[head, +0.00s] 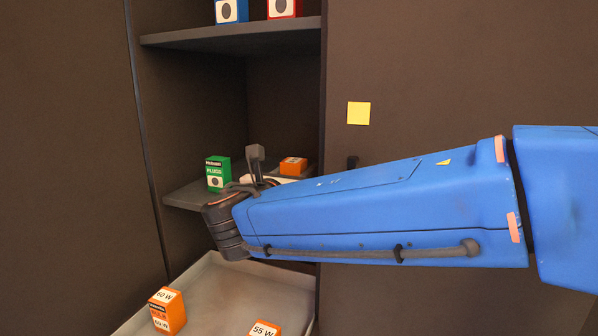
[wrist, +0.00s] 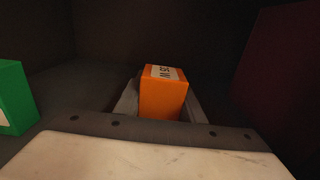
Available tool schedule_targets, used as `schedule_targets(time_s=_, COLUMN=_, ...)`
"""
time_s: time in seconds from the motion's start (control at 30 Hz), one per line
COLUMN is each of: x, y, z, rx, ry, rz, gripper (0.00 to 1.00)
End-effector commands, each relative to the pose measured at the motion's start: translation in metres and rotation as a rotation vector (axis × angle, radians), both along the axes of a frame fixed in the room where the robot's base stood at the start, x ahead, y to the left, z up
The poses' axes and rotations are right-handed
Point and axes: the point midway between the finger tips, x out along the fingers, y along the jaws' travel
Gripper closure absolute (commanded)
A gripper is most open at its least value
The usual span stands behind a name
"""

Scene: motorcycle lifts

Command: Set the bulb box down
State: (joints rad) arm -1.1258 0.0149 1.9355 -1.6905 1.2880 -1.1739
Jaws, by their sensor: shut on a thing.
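The bulb box (wrist: 163,98) is orange with a white label on top, and it sits between the two grey fingers of my gripper (wrist: 161,104) in the wrist view. My gripper is shut on it. In the head view the orange box (head: 293,165) shows just past my wrist, at the middle shelf (head: 184,195) of the dark cabinet. My forearm hides most of the gripper and the right part of this shelf. I cannot tell whether the box's base touches the shelf.
A green box (head: 217,173) stands on the middle shelf, left of my gripper; it also shows in the wrist view (wrist: 14,97). A blue box (head: 231,10) and a red box (head: 284,8) stand above. Below, a grey tray (head: 214,282) holds two orange boxes (head: 167,311).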

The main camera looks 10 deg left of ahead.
Motion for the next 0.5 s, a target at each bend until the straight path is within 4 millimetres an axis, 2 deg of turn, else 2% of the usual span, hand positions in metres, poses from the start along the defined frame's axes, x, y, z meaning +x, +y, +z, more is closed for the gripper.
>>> schedule_targets(time_s=0.2, x=0.0000, y=0.0001, z=-0.0026, rx=0.000, ry=0.000, rz=0.000, gripper=0.90)
schedule_targets(time_s=0.23, x=0.0000, y=0.0001, z=-0.0029, rx=0.000, ry=0.000, rz=0.000, gripper=0.62)
schedule_targets(time_s=0.3, x=0.0000, y=0.0001, z=-0.0026, rx=0.000, ry=0.000, rz=0.000, gripper=0.46)
schedule_targets(time_s=0.5, x=0.0000, y=0.0001, z=-0.0025, rx=0.000, ry=0.000, rz=0.000, gripper=0.46)
